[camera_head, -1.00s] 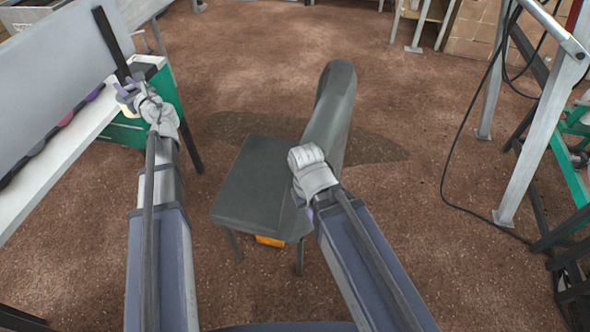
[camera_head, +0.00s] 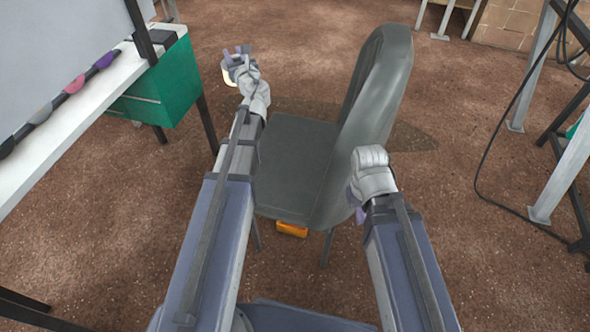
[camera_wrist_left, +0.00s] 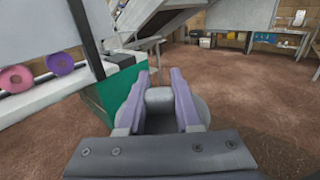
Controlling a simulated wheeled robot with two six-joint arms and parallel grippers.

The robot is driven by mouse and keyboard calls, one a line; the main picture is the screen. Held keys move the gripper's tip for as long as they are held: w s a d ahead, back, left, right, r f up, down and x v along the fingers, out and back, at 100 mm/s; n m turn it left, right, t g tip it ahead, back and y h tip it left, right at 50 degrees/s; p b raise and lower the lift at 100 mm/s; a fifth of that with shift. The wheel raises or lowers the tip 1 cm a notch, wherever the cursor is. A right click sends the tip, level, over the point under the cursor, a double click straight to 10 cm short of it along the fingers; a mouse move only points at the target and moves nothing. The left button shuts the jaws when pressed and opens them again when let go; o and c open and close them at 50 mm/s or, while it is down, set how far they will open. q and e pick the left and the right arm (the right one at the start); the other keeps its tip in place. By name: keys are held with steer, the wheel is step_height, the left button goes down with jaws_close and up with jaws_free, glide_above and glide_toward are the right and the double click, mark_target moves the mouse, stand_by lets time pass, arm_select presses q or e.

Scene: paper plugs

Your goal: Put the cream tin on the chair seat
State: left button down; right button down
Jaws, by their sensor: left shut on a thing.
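The cream tin (camera_head: 228,77) is a small pale piece at my left gripper (camera_head: 235,56), partly hidden by it in the head view. The left gripper is shut on it and holds it in the air. In the left wrist view a greyish shape shows between the purple fingers (camera_wrist_left: 160,98). The dark grey chair seat (camera_head: 292,160) is empty. In the head view the left gripper appears past its far left corner, with my forearm across its left edge. My right gripper (camera_head: 359,206) is beside the chair backrest (camera_head: 384,85); its fingers are mostly hidden.
A white bench (camera_head: 75,118) with coloured rolls stands at the left, with a green cabinet (camera_head: 160,85) under its end. An orange object (camera_head: 291,229) shows below the seat's front edge. A metal frame (camera_head: 560,175) and black cable stand at the right. Brown floor is open beyond the chair.

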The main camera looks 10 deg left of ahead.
arm_select(q)
steer(key=d+f+m+t+h+b, duration=0.1)
steer(key=d+f+b, duration=0.4)
steer(key=f+b, duration=0.3)
steer(key=w+d+f+m+t+h+b, duration=0.1)
steer(key=d+f+h+b, duration=0.1)
steer(key=d+f+b, duration=0.4)
steer(key=w+d+f+m+h+b, duration=0.1)
steer(key=d+f+b, duration=0.5)
steer(key=f+b, duration=0.6)
step_height(320, 180, down, 2)
steer(key=shift+w+f+m+t+h, duration=0.2)
steer(key=shift+f+m+t+h, duration=0.1)
steer(key=shift+t+h, duration=0.15)
steer(key=b, duration=0.7)
glide_above(291, 157)
step_height(291, 157, down, 6)
steer(key=shift+d+f, duration=0.1)
steer(key=shift+f, duration=0.1)
step_height(291, 157, down, 4)
steer(key=b, duration=0.3)
steer(key=shift+r, duration=0.25)
